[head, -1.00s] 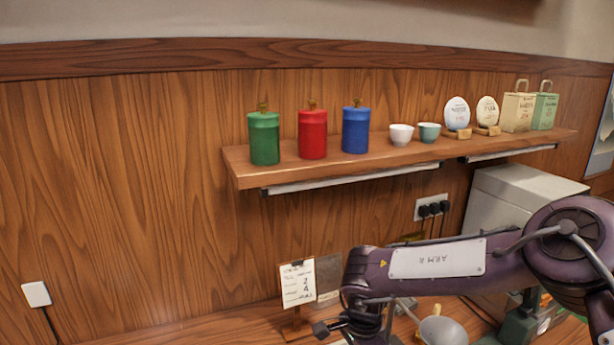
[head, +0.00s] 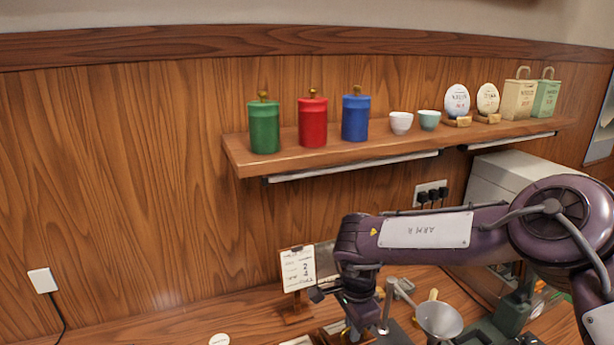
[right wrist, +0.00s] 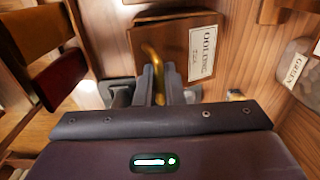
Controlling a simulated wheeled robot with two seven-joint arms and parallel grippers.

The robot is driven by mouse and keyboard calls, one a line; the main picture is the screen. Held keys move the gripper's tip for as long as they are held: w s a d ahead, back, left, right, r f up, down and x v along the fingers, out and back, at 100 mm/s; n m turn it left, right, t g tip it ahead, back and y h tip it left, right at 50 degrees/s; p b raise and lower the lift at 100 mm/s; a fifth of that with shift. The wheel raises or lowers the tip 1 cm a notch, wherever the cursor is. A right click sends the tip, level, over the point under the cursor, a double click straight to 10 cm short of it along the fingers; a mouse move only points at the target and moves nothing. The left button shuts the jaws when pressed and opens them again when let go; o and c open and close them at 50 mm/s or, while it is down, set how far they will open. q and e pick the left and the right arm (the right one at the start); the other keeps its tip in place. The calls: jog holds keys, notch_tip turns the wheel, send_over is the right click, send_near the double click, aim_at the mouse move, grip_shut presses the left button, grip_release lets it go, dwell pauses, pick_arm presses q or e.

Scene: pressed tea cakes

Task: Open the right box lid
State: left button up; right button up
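A dark brown wooden box lid (right wrist: 150,35) with a white "OOLONG" label (right wrist: 203,50) shows at the top of the right wrist view. A curved brass handle (right wrist: 154,66) stands in front of it. My right gripper (right wrist: 158,92) has its fingers on either side of this handle. I cannot tell whether they touch it or leave a gap. In the head view my right gripper (head: 357,334) is at the bottom edge, low over the counter and mostly hidden by my wrist. Only a little of the wooden boxes shows there. My left gripper is not in view.
A card stand (head: 298,270) stands left of my right wrist, and a metal funnel (head: 440,319) stands to its right. The wall shelf (head: 300,160) holds canisters and cups above. A dark red padded piece (right wrist: 62,80) lies left in the wrist view.

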jog(key=shift+w+r, duration=0.15)
jog(key=shift+w+a+r, duration=0.35)
jog(key=shift+w+r, duration=0.3)
jog(key=shift+w, duration=0.15)
jog(key=shift+w+r, duration=0.1)
jog(key=shift+w+a+r+p, duration=0.15)
jog(key=shift+w+a+r, duration=0.05)
jog(key=shift+w, duration=0.25)
jog(key=shift+w+a+r+p, duration=0.15)
jog(key=shift+w+a+r, duration=0.05)
jog(key=shift+w, duration=0.2)
jog(key=shift+w+a+r, duration=0.2)
jog(key=shift+w+a, duration=0.05)
jog(key=shift+w, duration=0.3)
jog(key=shift+w+a+r, duration=0.2)
jog(key=shift+w, duration=0.3)
